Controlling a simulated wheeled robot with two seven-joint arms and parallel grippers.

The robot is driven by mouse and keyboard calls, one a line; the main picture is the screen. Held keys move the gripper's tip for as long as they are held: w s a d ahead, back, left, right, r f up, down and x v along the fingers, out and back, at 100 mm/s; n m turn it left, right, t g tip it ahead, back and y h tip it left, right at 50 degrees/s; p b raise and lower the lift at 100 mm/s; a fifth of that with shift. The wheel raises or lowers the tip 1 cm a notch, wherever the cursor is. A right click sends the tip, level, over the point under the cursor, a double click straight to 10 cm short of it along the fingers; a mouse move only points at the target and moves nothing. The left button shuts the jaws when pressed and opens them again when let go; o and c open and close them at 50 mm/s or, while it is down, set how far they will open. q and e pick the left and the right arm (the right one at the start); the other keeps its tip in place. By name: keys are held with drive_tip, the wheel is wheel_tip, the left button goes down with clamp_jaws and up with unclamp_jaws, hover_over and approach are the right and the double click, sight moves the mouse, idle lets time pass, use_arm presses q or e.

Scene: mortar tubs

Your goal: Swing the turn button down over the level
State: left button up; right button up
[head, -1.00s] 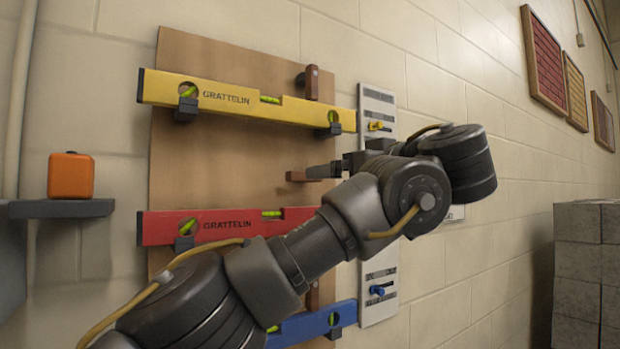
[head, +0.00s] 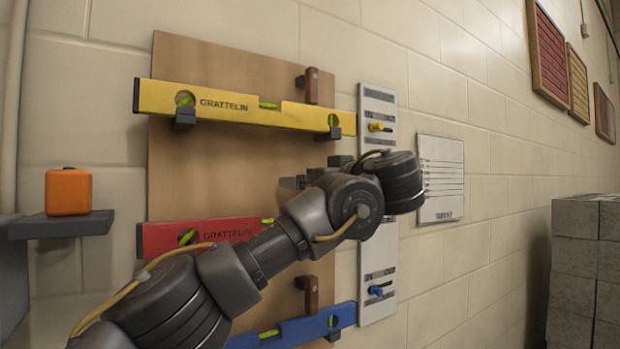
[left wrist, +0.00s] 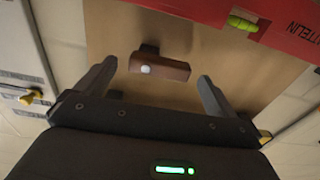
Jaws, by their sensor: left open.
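The red level (head: 165,237) hangs level on the brown board, partly behind my left arm. My left gripper (head: 290,182) is in front of the board above the red level, mostly hidden by my own wrist in the head view. In the left wrist view the gripper (left wrist: 157,72) is open. A wooden turn button (left wrist: 168,68) with a pale pivot lies crosswise between its fingertips, with gaps on both sides and no visible grip. The red level (left wrist: 270,20) shows at that view's top right. In the head view this button is hidden. My right gripper is not in view.
A yellow level (head: 240,104) hangs above, with an upright turn button (head: 311,86). A blue level (head: 315,325) hangs below, with another upright button (head: 309,292). A white strip with knobs (head: 378,255) stands right of the board. An orange box (head: 68,192) sits on a left shelf (head: 60,226).

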use_arm(q)
drive_tip(key=shift+x, duration=0.8)
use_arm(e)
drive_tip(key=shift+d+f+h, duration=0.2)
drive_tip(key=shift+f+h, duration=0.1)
